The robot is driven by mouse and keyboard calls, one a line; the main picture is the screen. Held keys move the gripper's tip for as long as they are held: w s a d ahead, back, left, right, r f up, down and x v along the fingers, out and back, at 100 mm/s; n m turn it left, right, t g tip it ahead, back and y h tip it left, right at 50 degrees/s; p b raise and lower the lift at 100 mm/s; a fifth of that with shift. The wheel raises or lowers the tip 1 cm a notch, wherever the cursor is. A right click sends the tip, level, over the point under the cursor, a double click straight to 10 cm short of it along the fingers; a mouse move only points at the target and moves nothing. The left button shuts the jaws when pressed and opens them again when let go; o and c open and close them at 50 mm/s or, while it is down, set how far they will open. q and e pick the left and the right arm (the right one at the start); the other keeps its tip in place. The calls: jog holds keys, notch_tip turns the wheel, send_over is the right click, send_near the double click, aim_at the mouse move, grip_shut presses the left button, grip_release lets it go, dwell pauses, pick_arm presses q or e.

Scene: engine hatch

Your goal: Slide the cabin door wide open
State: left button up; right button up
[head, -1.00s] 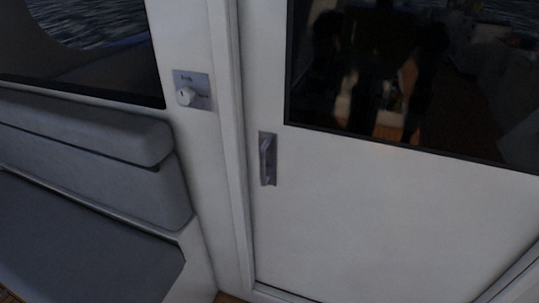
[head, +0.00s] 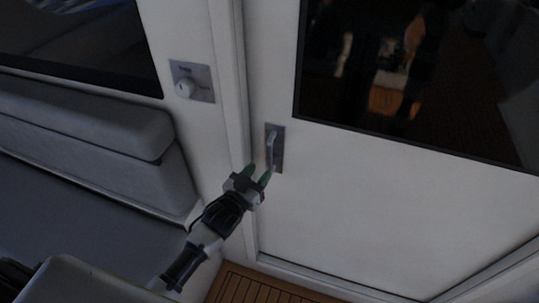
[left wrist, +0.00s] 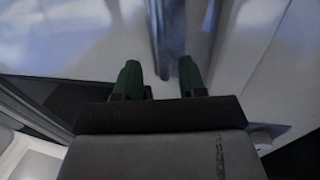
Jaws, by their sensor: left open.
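The white cabin door (head: 400,205) has a dark window in its upper part. A metal pull handle (head: 274,146) is on the door's left side, close to the white frame. My left gripper (head: 257,172) is open, with green fingertips just below the handle. In the left wrist view the gripper's green fingers (left wrist: 160,78) stand apart, with a blurred metallic upright (left wrist: 165,38), probably the handle, ahead between them. I cannot tell whether the fingers touch it. My right gripper is not in view.
A grey cushioned bench (head: 90,170) runs along the left. A strip of wooden floor (head: 255,287) shows below the door.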

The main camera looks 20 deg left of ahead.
aim_at(268, 161)
pick_arm(q)
jog(key=p+x, duration=0.1)
jog(key=x, duration=0.5)
jog(key=shift+w, duration=0.25)
jog(key=shift+f, duration=0.1)
grip_shut()
